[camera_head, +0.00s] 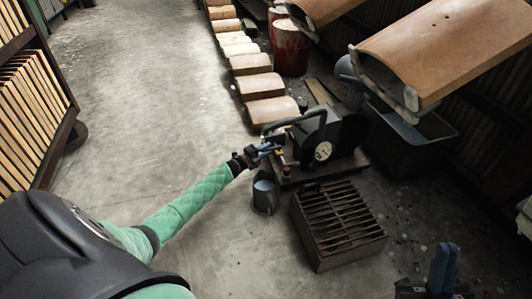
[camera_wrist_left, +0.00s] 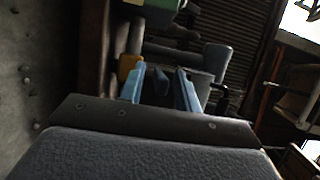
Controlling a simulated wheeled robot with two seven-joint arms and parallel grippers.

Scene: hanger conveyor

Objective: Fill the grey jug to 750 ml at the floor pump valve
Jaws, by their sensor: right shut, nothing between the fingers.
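The grey jug (camera_head: 264,196) stands upright on the concrete floor, under and just in front of the pump's valve side. The floor pump (camera_head: 341,136) is dark, with a round white dial (camera_head: 323,151) and a curved handle. My left gripper (camera_head: 268,149) is at the valve fittings, above the jug. In the left wrist view its blue fingers (camera_wrist_left: 161,88) are apart, with a yellow part (camera_wrist_left: 127,67) and grey pipework beyond. Whether they touch the valve is unclear. The jug's water level is too small to read. My right gripper (camera_head: 443,266) is shut and empty at lower right.
A slatted metal grate box (camera_head: 338,222) stands right of the jug. Curved tan pieces (camera_head: 272,112) line the floor behind the pump, near a red drum (camera_head: 291,47). Large tan panels (camera_head: 450,45) hang at upper right. The floor to the left is clear.

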